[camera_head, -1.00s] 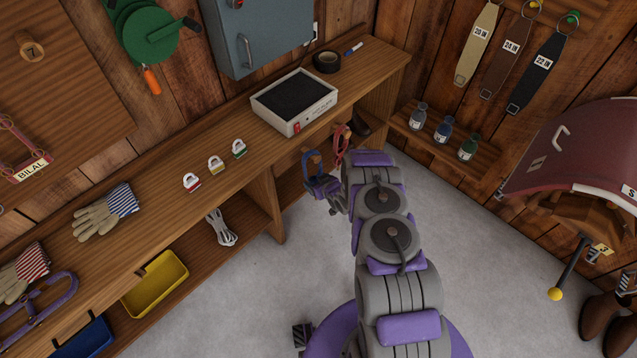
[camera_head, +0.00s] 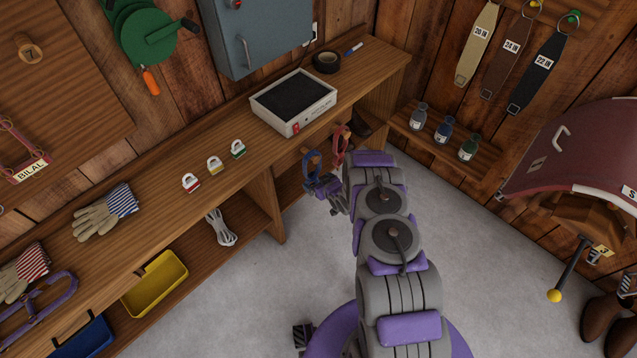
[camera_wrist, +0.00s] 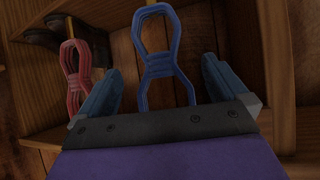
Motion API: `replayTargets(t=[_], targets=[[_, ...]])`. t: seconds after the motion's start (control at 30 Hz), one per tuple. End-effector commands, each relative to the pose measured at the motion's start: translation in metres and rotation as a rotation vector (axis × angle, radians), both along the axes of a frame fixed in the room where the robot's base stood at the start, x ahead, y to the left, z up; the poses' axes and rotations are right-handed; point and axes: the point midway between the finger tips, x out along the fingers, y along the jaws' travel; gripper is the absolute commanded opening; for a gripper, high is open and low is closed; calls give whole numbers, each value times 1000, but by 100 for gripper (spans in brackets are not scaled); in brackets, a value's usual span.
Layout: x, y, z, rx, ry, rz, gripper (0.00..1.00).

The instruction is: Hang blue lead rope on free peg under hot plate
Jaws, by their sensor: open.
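The blue lead rope (camera_head: 312,166) hangs in a bundle below the front edge of the bench, under the hot plate (camera_head: 294,101). In the wrist view the blue rope (camera_wrist: 155,68) has its upper loop around a wooden peg, seen only in part at the top edge. My gripper (camera_head: 322,184) is at the rope's lower part. In the wrist view my gripper (camera_wrist: 161,68) is open, with one finger on each side of the rope and visible gaps between. The rope's lower end is hidden behind the gripper body.
A red rope (camera_head: 341,146) hangs on a neighbouring peg to the right; it shows left in the wrist view (camera_wrist: 75,80). Dark boots stand behind it. A bench divider (camera_head: 266,205) is left of my gripper. The floor (camera_head: 480,240) right of my arm is clear.

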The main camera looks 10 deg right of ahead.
Motion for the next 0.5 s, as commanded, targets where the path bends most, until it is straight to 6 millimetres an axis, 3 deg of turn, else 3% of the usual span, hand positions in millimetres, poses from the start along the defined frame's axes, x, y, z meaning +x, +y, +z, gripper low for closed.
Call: replayTargets(t=[0.27,0.5], targets=[[-14,-6,12,-1,1,-1,100],[-47,-18,37,1,4,-3,100]])
